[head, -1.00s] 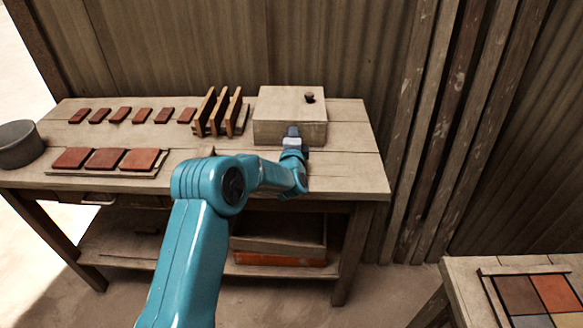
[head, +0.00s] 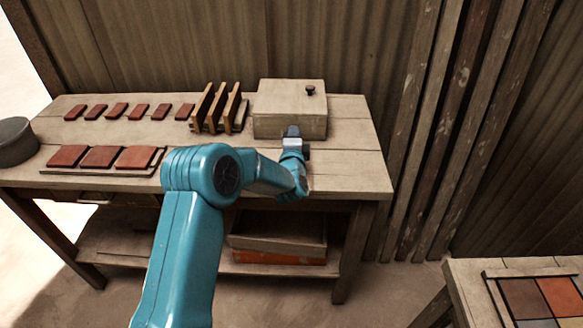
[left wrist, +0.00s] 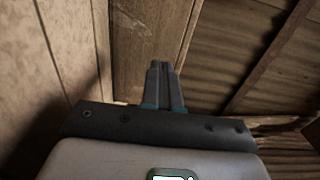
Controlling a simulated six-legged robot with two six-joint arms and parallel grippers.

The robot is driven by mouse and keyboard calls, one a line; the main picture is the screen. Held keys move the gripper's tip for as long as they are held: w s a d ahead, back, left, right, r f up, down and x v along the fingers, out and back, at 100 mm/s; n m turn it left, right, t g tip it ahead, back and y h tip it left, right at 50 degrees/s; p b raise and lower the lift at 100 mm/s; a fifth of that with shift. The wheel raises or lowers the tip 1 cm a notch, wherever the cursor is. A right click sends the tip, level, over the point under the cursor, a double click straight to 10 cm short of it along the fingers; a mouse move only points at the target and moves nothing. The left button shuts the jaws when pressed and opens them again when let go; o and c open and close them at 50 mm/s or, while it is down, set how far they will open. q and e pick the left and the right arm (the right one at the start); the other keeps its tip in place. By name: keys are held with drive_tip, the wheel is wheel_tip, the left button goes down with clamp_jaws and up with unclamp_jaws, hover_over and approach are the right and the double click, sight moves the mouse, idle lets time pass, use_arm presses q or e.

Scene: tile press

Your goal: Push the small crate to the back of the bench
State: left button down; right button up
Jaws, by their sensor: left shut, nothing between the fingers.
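The small crate (head: 287,122) is a pale wooden box with a flat lid and a dark knob. It sits upright on the bench (head: 345,170), right of the upright boards and near the back edge. My left gripper (head: 292,131) is at the crate's front face, right of its middle, shut and empty. The fingertips look to be at or against that face; contact itself is hard to see. In the left wrist view the closed fingers (left wrist: 165,70) point at brown wood. My right gripper is not in view.
Upright boards in a rack (head: 216,108) stand close left of the crate. Red tiles lie in a back row and on a front tray (head: 100,172). A grey round pot (head: 14,142) is at the left end. A corrugated wall rises behind; bench right of the crate is clear.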

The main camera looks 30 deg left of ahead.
use_arm(q)
drive_tip(key=b+v, duration=0.1)
drive_tip(key=v, duration=1.2)
drive_tip(key=shift+s+d, duration=0.2)
drive_tip(key=shift+s, duration=0.05)
